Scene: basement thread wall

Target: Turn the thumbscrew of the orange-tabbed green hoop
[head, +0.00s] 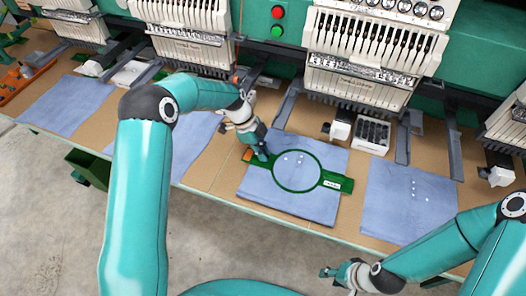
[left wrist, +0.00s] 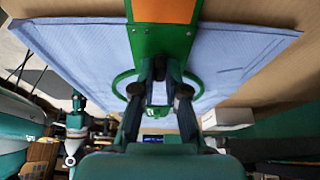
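The green hoop (head: 319,183) lies flat on a blue cloth (head: 262,208) on the table. Its orange tab (head: 248,155) is at its left end, and a white label is at its right end. The orange tab also shows at the top of the left wrist view (left wrist: 165,10). My left gripper (head: 262,156) points down at the hoop's left side, between tab and ring. In the left wrist view its fingertips (left wrist: 160,68) are close together over the green bracket. The thumbscrew is not clearly visible; the fingers cover that spot. My right gripper (head: 330,274) is off the table's front edge, apart from the hoop.
Embroidery machine heads (head: 362,55) stand behind the table. Grey arms (head: 287,103) reach forward from them. A white tray with dark contents (head: 372,134) is behind the hoop. More blue cloths lie left and right (head: 410,200). Red and green buttons are on the machine.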

